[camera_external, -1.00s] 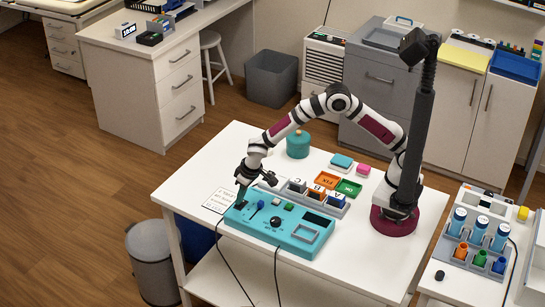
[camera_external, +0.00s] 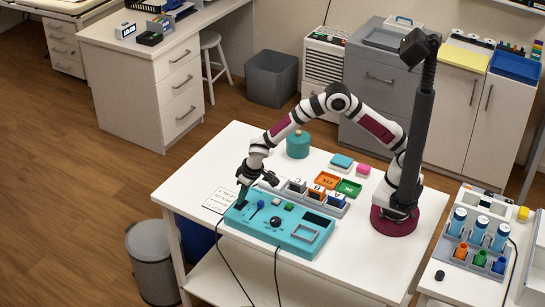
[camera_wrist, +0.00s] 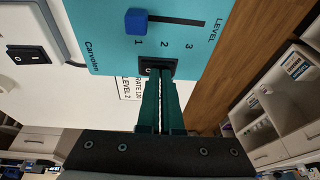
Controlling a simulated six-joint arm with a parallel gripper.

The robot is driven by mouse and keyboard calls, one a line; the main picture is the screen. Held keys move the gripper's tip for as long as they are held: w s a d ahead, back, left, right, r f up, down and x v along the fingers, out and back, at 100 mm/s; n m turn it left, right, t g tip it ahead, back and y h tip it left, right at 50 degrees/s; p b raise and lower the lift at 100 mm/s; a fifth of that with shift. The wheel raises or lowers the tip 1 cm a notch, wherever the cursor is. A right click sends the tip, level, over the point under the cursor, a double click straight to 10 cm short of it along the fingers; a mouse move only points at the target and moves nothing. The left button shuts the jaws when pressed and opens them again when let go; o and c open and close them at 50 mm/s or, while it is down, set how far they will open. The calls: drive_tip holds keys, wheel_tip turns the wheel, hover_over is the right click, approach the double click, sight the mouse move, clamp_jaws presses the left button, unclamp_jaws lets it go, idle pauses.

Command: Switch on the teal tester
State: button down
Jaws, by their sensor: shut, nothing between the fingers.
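The teal tester (camera_external: 254,224) lies on the white table's front part; its panel fills the top of the wrist view (camera_wrist: 105,25). In the wrist view a black rocker switch (camera_wrist: 157,62) sits near the panel's edge, partly hidden by my fingertips. Which way the rocker is tipped cannot be told. My gripper (camera_external: 241,203) is shut and empty, pointing down at the tester's left end. In the wrist view its fingertips (camera_wrist: 159,76) are at the switch; whether they touch it is unclear. A blue slider (camera_wrist: 137,21) stands at 1 on the LEVEL scale.
A printed card (camera_external: 220,200) lies left of the tester, partly reading LEVEL 2. Another black rocker switch (camera_wrist: 26,55) is on a pale device beside the tester.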

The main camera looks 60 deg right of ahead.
drive_tip(key=shift+d+r, duration=0.1)
drive_tip(key=shift+d, duration=0.15)
drive_tip(key=shift+r, duration=0.15)
drive_tip(key=w+v, duration=0.1)
drive_tip(key=v, duration=1.2)
drive_tip(key=shift+d+r, duration=0.15)
drive_tip(key=shift+r, duration=0.3)
drive_tip(key=shift+a+r, duration=0.1)
drive_tip(key=shift+a, duration=0.5)
